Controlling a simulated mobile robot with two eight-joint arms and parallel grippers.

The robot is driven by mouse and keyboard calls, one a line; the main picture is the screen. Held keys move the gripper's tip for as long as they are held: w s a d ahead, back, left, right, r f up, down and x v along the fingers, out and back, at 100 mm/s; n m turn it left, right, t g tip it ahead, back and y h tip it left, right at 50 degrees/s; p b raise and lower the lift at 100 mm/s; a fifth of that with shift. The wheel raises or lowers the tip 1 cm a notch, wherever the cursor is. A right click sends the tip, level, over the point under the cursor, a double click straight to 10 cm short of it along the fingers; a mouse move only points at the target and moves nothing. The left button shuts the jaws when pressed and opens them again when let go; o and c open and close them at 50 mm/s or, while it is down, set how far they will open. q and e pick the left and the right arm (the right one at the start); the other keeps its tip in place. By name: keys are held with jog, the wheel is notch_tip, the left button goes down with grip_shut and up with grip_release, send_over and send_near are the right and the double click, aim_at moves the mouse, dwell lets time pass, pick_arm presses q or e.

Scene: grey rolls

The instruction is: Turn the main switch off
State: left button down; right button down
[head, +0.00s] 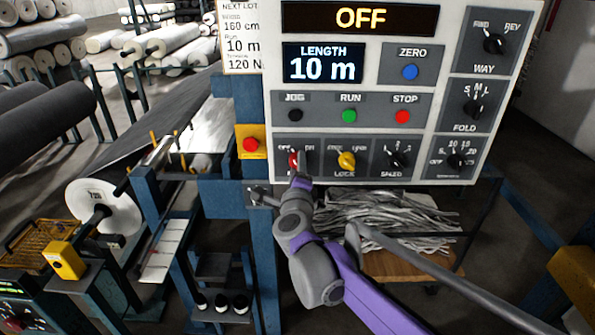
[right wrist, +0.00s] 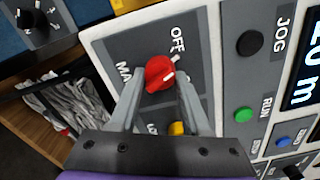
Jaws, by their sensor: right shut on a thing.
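The main switch (head: 293,159) is a red rotary knob at the lower left of the white control panel (head: 371,178). In the right wrist view the red knob (right wrist: 159,72) sits on a dark plate, with the word OFF close beside it and a white mark on its face. My right gripper (head: 299,174) is at the switch. Its two fingers stand on either side of the knob, shut on it. The display (head: 360,18) at the panel's top reads OFF. The gripper partly hides the switch's label in the head view. My left gripper is not in view.
A yellow lock knob (head: 346,160) and a black speed knob (head: 397,157) sit close right of the switch. Black, green and red buttons (head: 402,116) lie above. A red button on a yellow box (head: 251,145) is left of the panel. Grey rolls (head: 40,115) fill the left.

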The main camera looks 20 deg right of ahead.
jog(key=n+b, duration=0.1)
jog(key=n, duration=0.3)
dwell(0.5)
jog(key=shift+c, duration=1.8)
grip_release()
jog(key=v, duration=1)
jog(key=shift+s+b, duration=0.4)
jog(key=shift+b, duration=0.05)
jog(key=shift+a+r, duration=0.1)
